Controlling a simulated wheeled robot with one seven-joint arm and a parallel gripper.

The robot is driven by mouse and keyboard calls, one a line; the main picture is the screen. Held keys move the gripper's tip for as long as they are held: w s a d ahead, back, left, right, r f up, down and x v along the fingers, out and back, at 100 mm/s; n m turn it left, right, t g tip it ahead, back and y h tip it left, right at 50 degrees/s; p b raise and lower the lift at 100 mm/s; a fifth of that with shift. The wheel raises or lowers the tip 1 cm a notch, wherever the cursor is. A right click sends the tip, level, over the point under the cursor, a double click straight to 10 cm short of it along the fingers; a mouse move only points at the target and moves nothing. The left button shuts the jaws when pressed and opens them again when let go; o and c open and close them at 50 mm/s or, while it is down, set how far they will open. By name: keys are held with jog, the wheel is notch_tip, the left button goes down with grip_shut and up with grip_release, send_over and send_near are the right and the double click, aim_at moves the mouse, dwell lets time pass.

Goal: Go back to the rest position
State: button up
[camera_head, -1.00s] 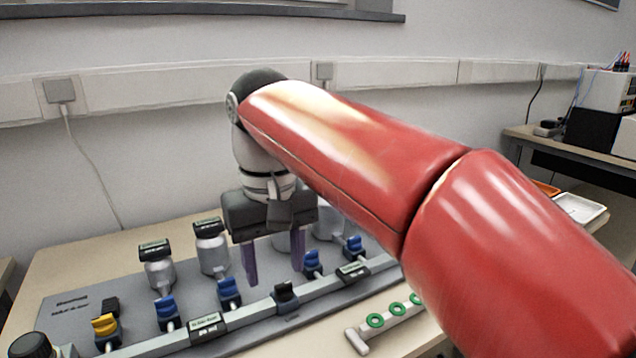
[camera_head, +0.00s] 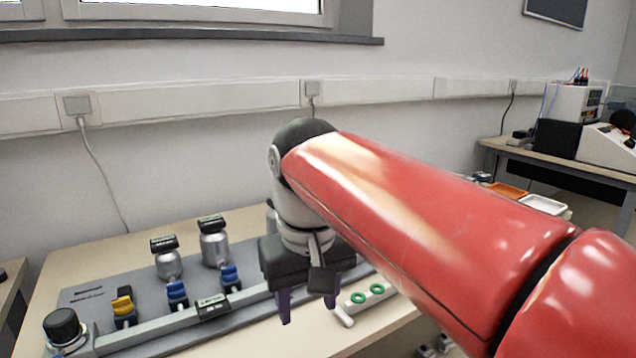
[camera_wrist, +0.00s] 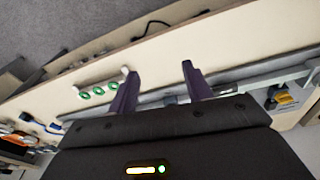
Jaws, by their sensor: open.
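My gripper (camera_head: 312,300) hangs from my red arm over the front edge of the grey calibration board (camera_head: 75,297). Its two purple fingers are apart with nothing between them. The wrist view also shows my open gripper (camera_wrist: 157,85). The board carries silver sensors with dark tops, among them one at the left (camera_head: 168,262) and a taller one beside it (camera_head: 215,246). Blue valves (camera_head: 177,294) and a yellow valve (camera_head: 123,309) sit along the rail (camera_head: 160,335). My arm and gripper hide the right part of the board.
A white holder with green rings (camera_head: 357,298) lies on the table just right of my gripper. A black knob (camera_head: 63,326) stands at the table's left front. An orange tray (camera_head: 508,190) and a white tray (camera_head: 545,204) are at the right. A wall with a cable duct (camera_head: 220,101) runs behind.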

jog(key=s+d+f+m+t, duration=0.2)
jog(key=s+d+f, duration=0.2)
jog(key=d+f, duration=0.2)
jog(key=s+d+f+m+t, duration=0.2)
jog(key=s+d+f, duration=0.2)
jog(key=d+f, duration=0.3)
jog(key=d, duration=0.3)
jog(key=shift+s+d+m, duration=0.3)
jog(key=shift+s+d, duration=0.05)
jog(key=shift+s, duration=0.05)
dwell(0.6)
